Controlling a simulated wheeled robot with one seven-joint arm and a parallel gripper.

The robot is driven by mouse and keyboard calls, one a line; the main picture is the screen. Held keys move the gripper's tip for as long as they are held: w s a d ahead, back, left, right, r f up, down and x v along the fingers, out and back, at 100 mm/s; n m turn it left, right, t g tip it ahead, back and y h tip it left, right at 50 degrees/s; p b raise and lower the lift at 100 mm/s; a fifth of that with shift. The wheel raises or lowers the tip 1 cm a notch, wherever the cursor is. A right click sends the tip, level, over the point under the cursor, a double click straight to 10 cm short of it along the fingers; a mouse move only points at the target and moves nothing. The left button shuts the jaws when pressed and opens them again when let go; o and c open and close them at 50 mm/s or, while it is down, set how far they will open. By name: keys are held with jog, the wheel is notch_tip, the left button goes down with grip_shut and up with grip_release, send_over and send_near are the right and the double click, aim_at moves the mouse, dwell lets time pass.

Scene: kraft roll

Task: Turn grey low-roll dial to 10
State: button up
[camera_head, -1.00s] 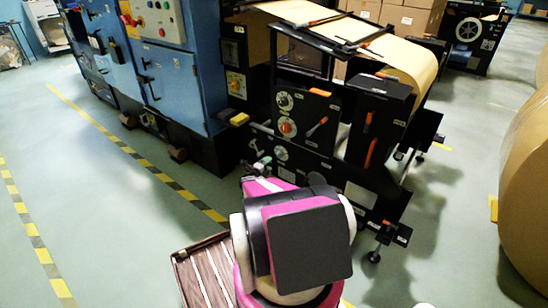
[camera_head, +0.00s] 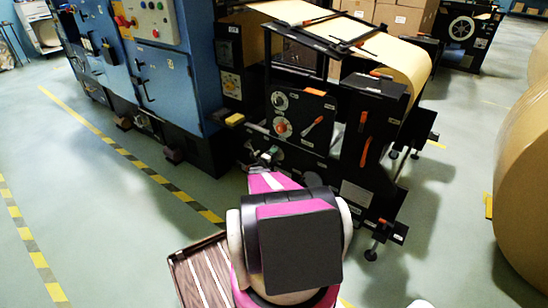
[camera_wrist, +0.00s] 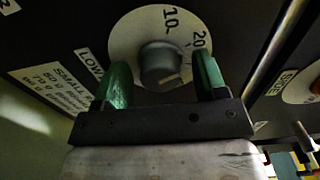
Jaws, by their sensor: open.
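The low-roll dial (camera_wrist: 160,65) has a grey knob on a white disc marked 10 at the top and 20 at the upper right. Part of the label beside it reads "LOW". The knob's pointer is hard to make out; a light mark shows at its lower right side. My gripper (camera_wrist: 163,75) is open, with one green finger left of the knob and the other right of it. Gaps show on both sides, and I cannot tell how deep the fingers reach. In the head view the dial (camera_head: 279,152) is low on the black panel, partly behind my gripper (camera_head: 264,160).
An orange-centred dial (camera_head: 282,128) and another dial (camera_head: 279,101) sit above on the same panel. An orange lever (camera_head: 314,123) is to their right. A large brown roll (camera_head: 530,180) stands at the far right. Open floor (camera_head: 120,210) lies left of my arm.

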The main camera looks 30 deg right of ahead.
jog(key=c, duration=0.9)
jog(key=shift+n, duration=0.4)
jog(key=n, duration=0.3)
jog(key=shift+n, duration=2.5)
jog(key=o, duration=0.9)
